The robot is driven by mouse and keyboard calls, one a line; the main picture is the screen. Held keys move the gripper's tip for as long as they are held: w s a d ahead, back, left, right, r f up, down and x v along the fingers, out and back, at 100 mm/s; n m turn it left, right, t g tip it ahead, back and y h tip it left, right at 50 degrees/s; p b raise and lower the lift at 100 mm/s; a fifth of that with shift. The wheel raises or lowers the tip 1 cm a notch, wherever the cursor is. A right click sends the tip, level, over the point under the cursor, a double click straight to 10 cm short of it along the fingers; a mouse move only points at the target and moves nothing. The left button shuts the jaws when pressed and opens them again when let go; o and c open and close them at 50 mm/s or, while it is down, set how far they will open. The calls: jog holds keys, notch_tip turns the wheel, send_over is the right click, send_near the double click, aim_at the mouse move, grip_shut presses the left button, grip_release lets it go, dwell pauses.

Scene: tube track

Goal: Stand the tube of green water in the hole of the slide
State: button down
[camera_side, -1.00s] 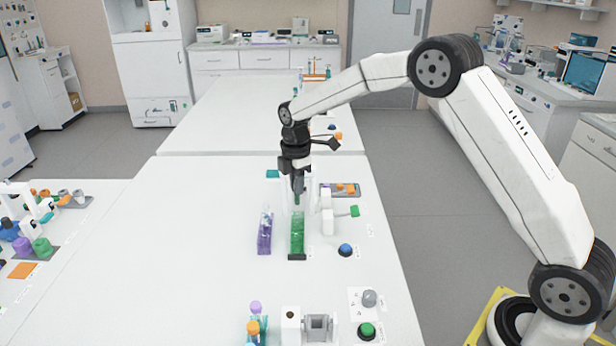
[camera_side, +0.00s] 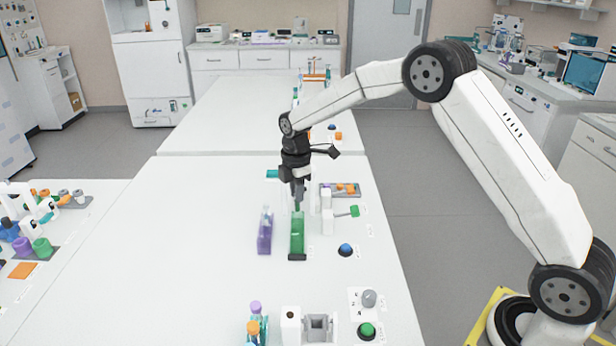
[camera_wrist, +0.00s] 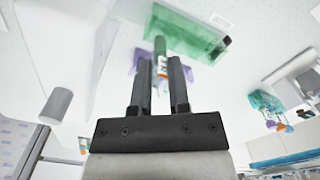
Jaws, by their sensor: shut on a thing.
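My gripper (camera_side: 298,193) points down over the table, just above a tall clear box of green liquid (camera_side: 297,237).
A box of purple liquid (camera_side: 264,235) stands left of the green one. A green handle (camera_side: 354,211), a blue button (camera_side: 346,250) and a tray of small parts (camera_side: 340,189) lie to the right. A white and grey fixture (camera_side: 317,327) stands in front. The table's left is clear.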

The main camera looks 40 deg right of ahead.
aim_at(297, 212)
jog(key=shift+f, duration=1.55)
dwell(1.8)
jog(key=c, duration=0.5)
grip_release()
jog(key=shift+r, duration=3.9)
